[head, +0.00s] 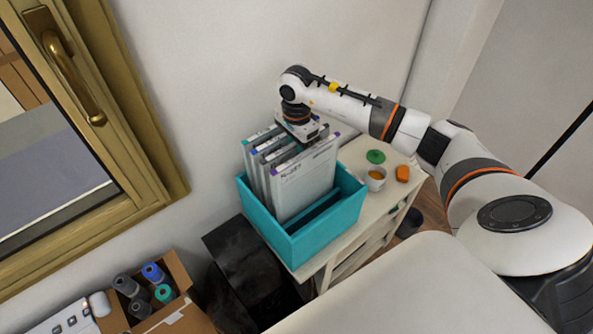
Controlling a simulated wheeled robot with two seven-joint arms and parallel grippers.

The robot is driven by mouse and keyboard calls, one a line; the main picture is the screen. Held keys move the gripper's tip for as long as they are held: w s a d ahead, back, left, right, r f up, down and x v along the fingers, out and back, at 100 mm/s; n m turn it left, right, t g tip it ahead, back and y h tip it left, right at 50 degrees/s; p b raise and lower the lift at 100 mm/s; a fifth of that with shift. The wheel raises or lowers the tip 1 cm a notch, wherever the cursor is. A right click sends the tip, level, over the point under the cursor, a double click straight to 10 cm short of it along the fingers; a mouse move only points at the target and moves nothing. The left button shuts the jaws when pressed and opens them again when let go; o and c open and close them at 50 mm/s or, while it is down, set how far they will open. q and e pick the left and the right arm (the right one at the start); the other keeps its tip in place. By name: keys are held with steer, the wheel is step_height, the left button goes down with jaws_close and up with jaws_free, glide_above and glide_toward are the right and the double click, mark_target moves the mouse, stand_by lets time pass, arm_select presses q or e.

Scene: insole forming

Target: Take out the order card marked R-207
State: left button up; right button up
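A teal box (303,247) holds several upright order cards. The front card (305,180) is pale with a purple corner and stands higher than the box rim. Its printed mark starts with "R-", but the rest is too small to read surely. More cards (250,160) stand behind it to the left, with green and purple corners. My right gripper (303,138) points down at the top edges of the cards, close to the front one. Its fingertips are hidden, so I cannot tell whether it grips a card. My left gripper is out of view.
The box stands on a pale shelf unit (392,212) by the wall. A green disc (376,156), a white cup (374,181) and an orange item (402,173) lie to its right. A cardboard box (182,318) with several spools is at lower left. A brass-handled window (150,150) is left.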

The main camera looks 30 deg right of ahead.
steer(key=shift+c, duration=0.5)
jaws_close()
steer(key=shift+r, duration=0.1)
